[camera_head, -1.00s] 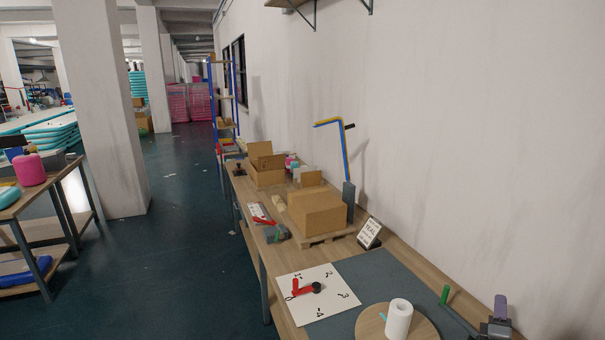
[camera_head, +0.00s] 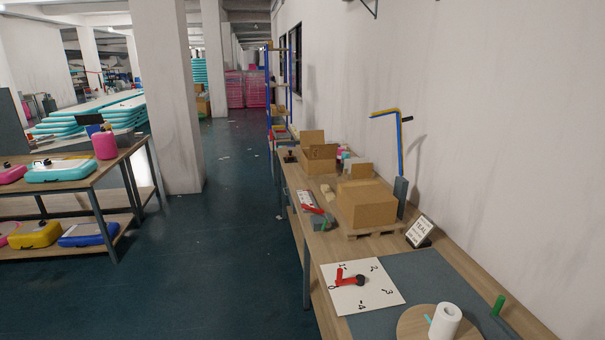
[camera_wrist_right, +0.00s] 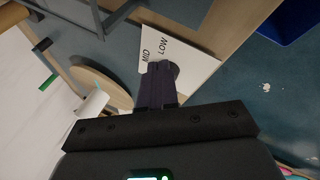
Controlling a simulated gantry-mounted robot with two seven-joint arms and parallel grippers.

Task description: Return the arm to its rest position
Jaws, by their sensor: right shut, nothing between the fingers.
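My right gripper (camera_wrist_right: 158,85) shows in the right wrist view, its dark fingers together with nothing between them. Behind its tips is a white board (camera_wrist_right: 185,50) marked MID and LOW. How far the fingertips are from the board I cannot tell. In the head view the white board (camera_head: 385,297) lies on the workbench, with numbers and a red lever with a dark knob (camera_head: 350,279) on it. Neither gripper shows in the head view.
The workbench (camera_head: 455,262) runs along the right wall. It holds a paper roll (camera_head: 446,322) on a round wooden disc, a small sign (camera_head: 420,230), a cardboard box (camera_head: 367,204) and a green peg (camera_head: 498,304). A second table (camera_head: 98,180) stands at left. Dark floor (camera_head: 225,250) between them is clear.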

